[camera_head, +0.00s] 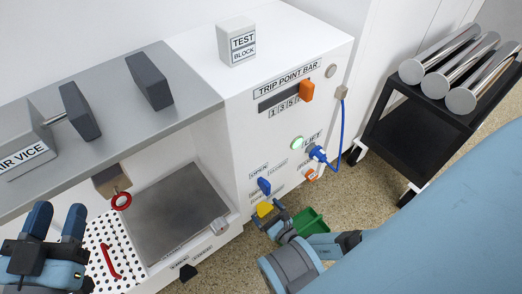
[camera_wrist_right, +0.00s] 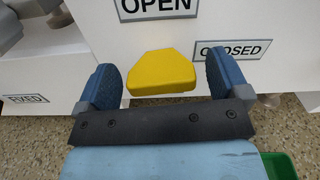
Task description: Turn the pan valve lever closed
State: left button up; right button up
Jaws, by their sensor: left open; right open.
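A yellow lever (camera_wrist_right: 158,73), which I take to be the pan valve lever, sits below an OPEN label (camera_wrist_right: 158,5) in the right wrist view, with a CLOSED label (camera_wrist_right: 233,50) to its right. It also shows low on the white cabinet front in the head view (camera_head: 264,208). My right gripper (camera_wrist_right: 163,82) is open, with one blue finger on each side of the lever and gaps visible on both sides. In the head view my right gripper (camera_head: 277,215) is partly hidden. My left gripper (camera_head: 50,222) is open and empty near the perforated panel.
A blue lever (camera_head: 264,186) sits just above the yellow one. A blue plug with cable (camera_head: 318,153) is to its right. A green bin (camera_head: 310,222) is on the floor beside my right gripper. A black cart (camera_head: 420,130) with metal rolls stands at right. A FIXED label (camera_wrist_right: 25,99) shows at left.

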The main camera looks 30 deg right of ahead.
jog(key=shift+w, duration=0.15)
jog(key=shift+c, duration=0.9)
jog(key=c, duration=0.8)
jog(key=shift+o, duration=0.2)
jog(key=shift+m, duration=0.7)
jog(key=shift+r, duration=0.1)
jog(key=o, duration=0.9)
jog(key=shift+o, duration=0.2)
